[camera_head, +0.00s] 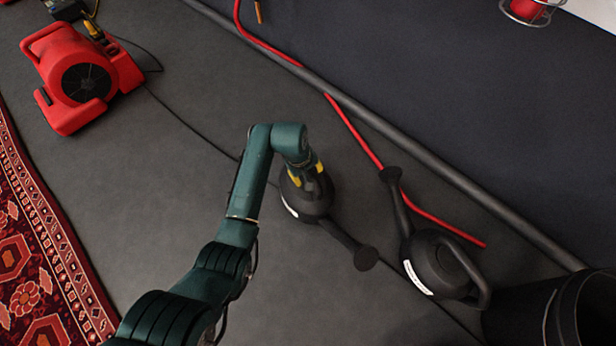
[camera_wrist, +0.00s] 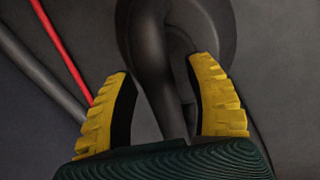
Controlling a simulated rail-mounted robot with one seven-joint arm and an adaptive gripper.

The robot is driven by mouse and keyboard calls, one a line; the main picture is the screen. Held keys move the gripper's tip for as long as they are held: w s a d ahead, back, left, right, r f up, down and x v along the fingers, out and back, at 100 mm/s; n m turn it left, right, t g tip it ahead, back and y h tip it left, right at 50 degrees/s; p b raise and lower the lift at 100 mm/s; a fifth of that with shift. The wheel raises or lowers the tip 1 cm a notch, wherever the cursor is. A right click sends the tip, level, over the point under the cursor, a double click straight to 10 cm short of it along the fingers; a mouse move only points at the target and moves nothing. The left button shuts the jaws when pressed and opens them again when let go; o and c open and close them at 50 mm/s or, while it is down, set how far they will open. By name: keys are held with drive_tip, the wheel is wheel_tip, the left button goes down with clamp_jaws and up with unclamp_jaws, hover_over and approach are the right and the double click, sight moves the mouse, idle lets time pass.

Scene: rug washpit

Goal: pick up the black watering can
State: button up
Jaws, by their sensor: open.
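Two black watering cans lie in the head view. The nearer-to-gripper can (camera_head: 308,206) is at the middle, under my gripper (camera_head: 308,175); its spout points down and right to a round rose, and a white label shows on its side. The other can (camera_head: 437,265) stands to the right, spout pointing up and left. In the wrist view, my gripper (camera_wrist: 158,66) is open, its yellow fingers on either side of the black handle (camera_wrist: 155,60) of the can below. I cannot tell whether either finger touches it. The arm hides part of that can.
A red blower (camera_head: 75,85) sits at upper left. A patterned red rug (camera_head: 40,265) lies at left. A red hose (camera_head: 352,128) and dark pipe (camera_head: 435,165) run along the right, and a black bin (camera_head: 525,312) stands at lower right. Floor between rug and arm is clear.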

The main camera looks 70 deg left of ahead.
drive_tip(key=shift+w+a, duration=0.1)
drive_tip(key=shift+f+p, duration=0.3)
drive_tip(key=shift+p, duration=0.1)
idle(0.3)
clamp_jaws()
drive_tip(key=shift+r, duration=0.25)
